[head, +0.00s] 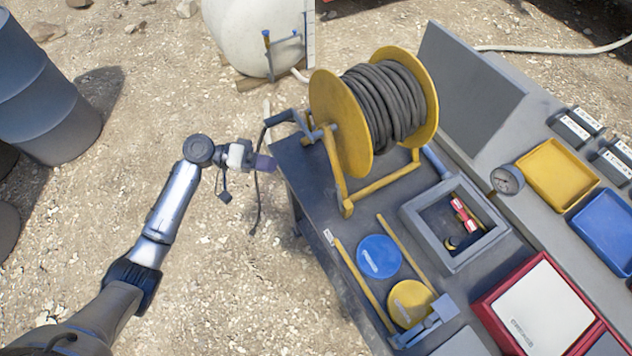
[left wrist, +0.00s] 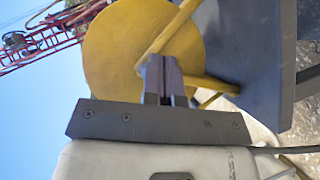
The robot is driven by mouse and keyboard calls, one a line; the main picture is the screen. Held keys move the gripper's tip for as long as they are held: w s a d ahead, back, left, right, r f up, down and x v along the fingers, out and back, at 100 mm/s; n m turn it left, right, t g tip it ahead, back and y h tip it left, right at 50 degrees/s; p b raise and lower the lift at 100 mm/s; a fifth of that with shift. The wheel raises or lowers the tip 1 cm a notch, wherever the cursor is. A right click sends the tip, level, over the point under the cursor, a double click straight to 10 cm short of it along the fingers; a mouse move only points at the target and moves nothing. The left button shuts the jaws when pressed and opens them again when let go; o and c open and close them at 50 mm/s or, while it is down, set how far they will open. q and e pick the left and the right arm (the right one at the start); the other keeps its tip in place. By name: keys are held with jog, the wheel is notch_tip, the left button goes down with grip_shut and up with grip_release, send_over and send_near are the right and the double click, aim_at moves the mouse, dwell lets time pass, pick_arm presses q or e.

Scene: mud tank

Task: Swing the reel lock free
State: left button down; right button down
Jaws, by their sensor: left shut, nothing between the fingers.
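A hose reel with yellow flanges (head: 340,110) and dark hose (head: 385,105) stands on a yellow frame on the dark bench. A grey crank with a dark handle (head: 279,118) sticks out from the hub of its left flange. I cannot tell for sure which part is the reel lock. My left gripper (head: 270,164) is just left of the bench edge, below the crank handle and apart from the reel. In the left wrist view its fingers (left wrist: 164,78) are shut and empty, in front of the yellow flange (left wrist: 120,50) and a yellow frame bar. My right gripper is not in view.
The bench (head: 310,205) holds a square grey bin (head: 412,212), a blue disc (head: 379,256), a yellow disc (head: 410,303) and a red-framed box (head: 540,315). A grey panel (head: 465,85) rises behind the reel. Blue drums (head: 40,90) stand at the left; gravel lies open between.

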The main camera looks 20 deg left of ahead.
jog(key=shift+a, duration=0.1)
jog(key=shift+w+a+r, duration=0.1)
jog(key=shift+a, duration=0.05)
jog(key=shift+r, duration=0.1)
pick_arm(q)
jog(key=s+f+x, duration=0.1)
jog(key=s+x, duration=0.1)
jog(key=x, duration=1)
jog(key=shift+d+f, duration=0.15)
jog(key=shift+d, duration=0.55)
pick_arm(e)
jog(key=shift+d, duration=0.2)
pick_arm(q)
jog(key=shift+s+p, duration=0.15)
jog(key=shift+p, duration=0.15)
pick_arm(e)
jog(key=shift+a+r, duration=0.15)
